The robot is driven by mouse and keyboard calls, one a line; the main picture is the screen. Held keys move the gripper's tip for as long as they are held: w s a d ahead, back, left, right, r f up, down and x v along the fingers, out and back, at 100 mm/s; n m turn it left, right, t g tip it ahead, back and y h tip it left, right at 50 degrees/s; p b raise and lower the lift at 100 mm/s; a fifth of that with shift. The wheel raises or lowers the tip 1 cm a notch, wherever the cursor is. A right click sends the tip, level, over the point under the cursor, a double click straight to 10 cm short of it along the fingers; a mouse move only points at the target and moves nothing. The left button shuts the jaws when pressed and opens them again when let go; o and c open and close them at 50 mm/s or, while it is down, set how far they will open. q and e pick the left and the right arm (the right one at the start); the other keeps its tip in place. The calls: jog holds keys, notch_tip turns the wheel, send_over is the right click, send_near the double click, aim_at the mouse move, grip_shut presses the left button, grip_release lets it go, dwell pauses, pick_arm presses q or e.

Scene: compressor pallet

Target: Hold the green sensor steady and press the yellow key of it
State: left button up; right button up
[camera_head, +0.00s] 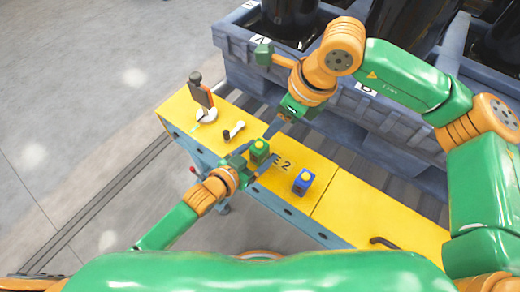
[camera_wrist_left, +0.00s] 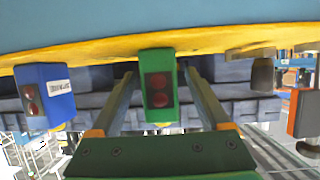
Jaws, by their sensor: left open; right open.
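The green sensor (camera_head: 259,150) stands on the yellow table top with its yellow key (camera_head: 258,144) facing up. My left gripper (camera_head: 250,158) is low beside it, with its open fingers reaching around it. In the left wrist view, which appears upside down, the green sensor (camera_wrist_left: 158,88) hangs between the two fingers with visible gaps on both sides. Its face shows two dark red round parts. My right gripper (camera_head: 272,130) is above and behind the sensor, pointing down toward the table, apart from the key. Its fingertips are small in view.
A scanner on a white stand (camera_head: 203,98) and a small black-and-white item (camera_head: 234,131) are to the left. Grey-blue crates (camera_head: 375,123) stand behind the table (camera_head: 345,205).

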aim_at(265, 148)
pick_arm(q)
jog(key=x, duration=0.3)
jog(key=shift+w+d, duration=0.1)
grip_shut()
pick_arm(e)
grip_shut()
dwell(1.5)
